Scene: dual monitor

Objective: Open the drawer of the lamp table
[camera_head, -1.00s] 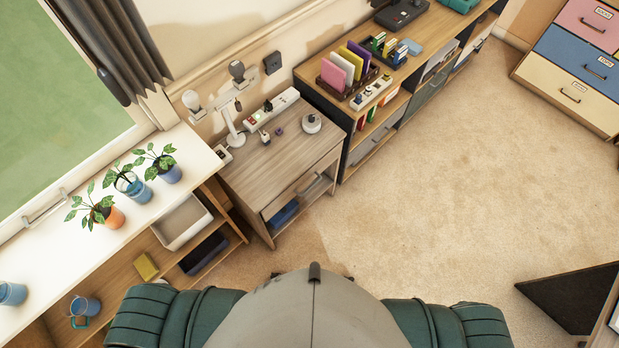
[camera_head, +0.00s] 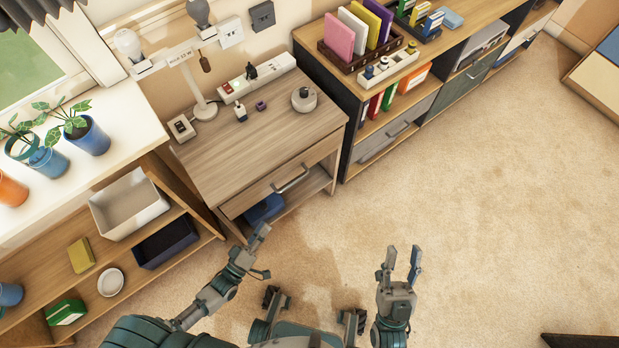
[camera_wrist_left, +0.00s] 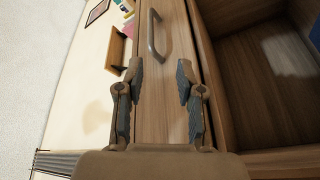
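The lamp table (camera_head: 240,150) is a wooden table against the wall, with a lamp on top. Its drawer (camera_head: 245,199) looks closed, with a grey bar handle (camera_head: 292,180) on its front. My left gripper (camera_head: 263,250) is open and empty, in front of the table and apart from the drawer. In the left wrist view, the handle (camera_wrist_left: 152,35) shows beyond the open fingers (camera_wrist_left: 158,75), roughly between them in the picture. My right gripper (camera_head: 403,250) is open and empty over the carpet, right of the table.
The lamp (camera_head: 202,100), a power strip (camera_head: 255,78) and small items stand on the tabletop. A blue item (camera_head: 264,208) lies on the open shelf under the drawer. A low shelf unit (camera_head: 85,227) is at the left, a cabinet (camera_head: 345,95) at the right. The carpet (camera_head: 490,210) is clear.

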